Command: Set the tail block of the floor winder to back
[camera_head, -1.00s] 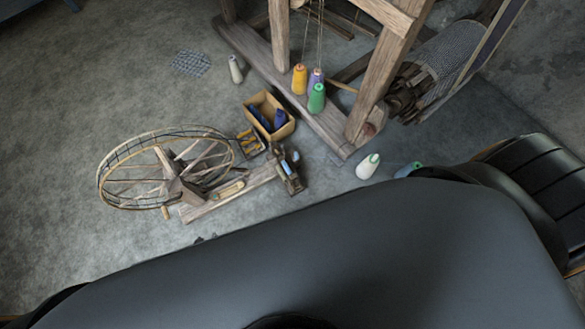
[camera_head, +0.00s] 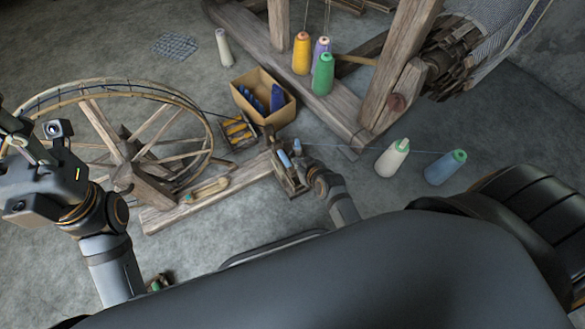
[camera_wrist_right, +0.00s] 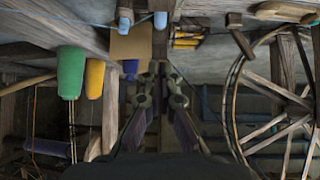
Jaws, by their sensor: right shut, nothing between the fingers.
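The floor winder stands on the floor at left, with a big spoked wheel (camera_head: 118,150) and a wooden base (camera_head: 205,197). A dark wooden block at the base's right end, apparently the tail block (camera_head: 288,182), carries small blue bobbins (camera_head: 285,159). My right gripper (camera_head: 308,172) is low at this block's right side and partly hides it; I cannot tell if it touches. In the right wrist view my right gripper (camera_wrist_right: 160,75) is shut and empty, with a blue bobbin (camera_wrist_right: 160,20) near its tips. My left gripper (camera_head: 14,122) is at the left edge, its fingers unclear.
A box (camera_head: 263,97) and a small rack with yellow pieces (camera_head: 238,131) stand just behind the block. Green (camera_head: 322,75), orange and purple cones stand by the loom frame (camera_head: 375,95).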

